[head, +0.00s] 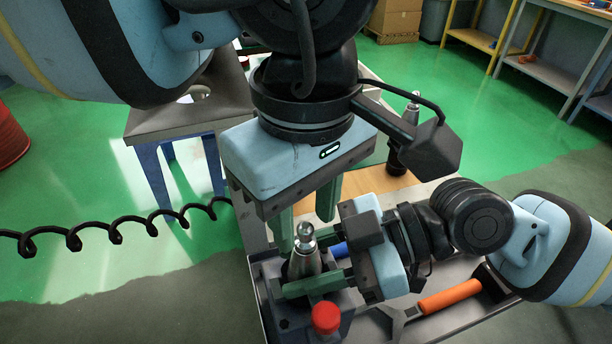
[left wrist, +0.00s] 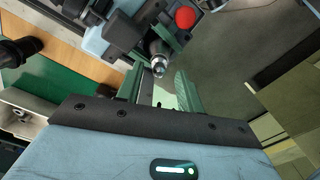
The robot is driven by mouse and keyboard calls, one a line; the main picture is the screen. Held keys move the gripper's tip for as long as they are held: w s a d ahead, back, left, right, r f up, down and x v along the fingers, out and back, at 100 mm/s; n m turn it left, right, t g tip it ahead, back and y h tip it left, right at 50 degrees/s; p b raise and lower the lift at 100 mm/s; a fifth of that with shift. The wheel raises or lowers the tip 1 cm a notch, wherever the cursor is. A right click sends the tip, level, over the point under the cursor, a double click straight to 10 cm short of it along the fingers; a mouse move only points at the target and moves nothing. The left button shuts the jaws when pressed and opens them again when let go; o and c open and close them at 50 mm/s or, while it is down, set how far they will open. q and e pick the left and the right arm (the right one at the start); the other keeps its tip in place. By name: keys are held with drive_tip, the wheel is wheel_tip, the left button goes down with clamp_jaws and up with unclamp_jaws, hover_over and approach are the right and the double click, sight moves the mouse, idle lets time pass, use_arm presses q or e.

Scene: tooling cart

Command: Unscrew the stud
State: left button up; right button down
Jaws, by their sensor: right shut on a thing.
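The stud (head: 305,231) is a small shiny metal knob on top of an upright, tapered metal tool holder (head: 306,262). The holder stands in a dark fixture block (head: 300,315) with a red knob (head: 326,317). My left gripper (head: 306,215) points down with its green fingers apart, close above the stud. In the left wrist view the stud (left wrist: 159,68) shows between the open fingers (left wrist: 160,88), near their tips; I see no contact. My right gripper (head: 303,275) comes in from the right, low down, and is shut on the tool holder below the stud.
An orange-handled tool (head: 450,297) lies in the cart tray at the right. A second tool holder (head: 411,108) stands farther back on the cart. A black coiled cable (head: 110,234) hangs across the left. A blue handle (head: 340,249) lies just behind the fixture.

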use_arm(q)
drive_tip(key=shift+f, duration=1.15)
use_arm(e)
drive_tip(key=shift+f, duration=0.2)
use_arm(q)
clamp_jaws()
drive_tip(key=n, duration=0.4)
drive_tip(key=shift+n, duration=0.4)
drive_tip(key=n, duration=0.4)
drive_tip(key=shift+n, duration=0.3)
drive_tip(key=shift+r, duration=0.5)
drive_tip(key=shift+r, duration=0.65)
drive_tip(key=shift+r, duration=0.1)
